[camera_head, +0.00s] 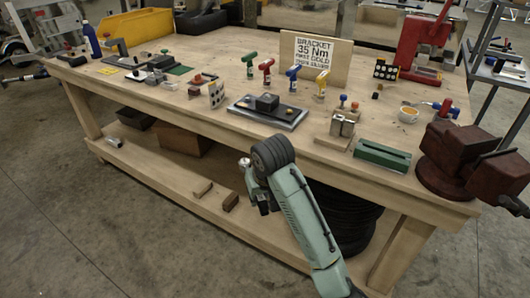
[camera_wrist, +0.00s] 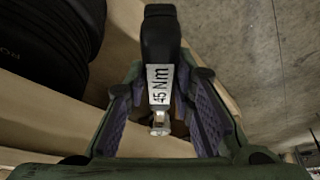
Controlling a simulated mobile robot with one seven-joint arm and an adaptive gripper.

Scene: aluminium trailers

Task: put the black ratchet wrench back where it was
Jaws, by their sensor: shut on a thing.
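A black tool with a white label reading "45 Nm" (camera_wrist: 160,84) and a silver end sits between the fingers of my gripper (camera_wrist: 164,100) in the wrist view. It looks like the black ratchet wrench. My gripper is shut on it. In the head view my gripper (camera_head: 259,192) is low, in front of the workbench (camera_head: 215,134), below its top edge and over the lower shelf. The wrench is hard to make out there.
The bench top bears coloured drivers (camera_head: 267,72), a sign (camera_head: 316,58), a grey plate (camera_head: 268,112), a green block (camera_head: 382,156) and a dark red vise (camera_head: 450,158). Bare wood lies between them.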

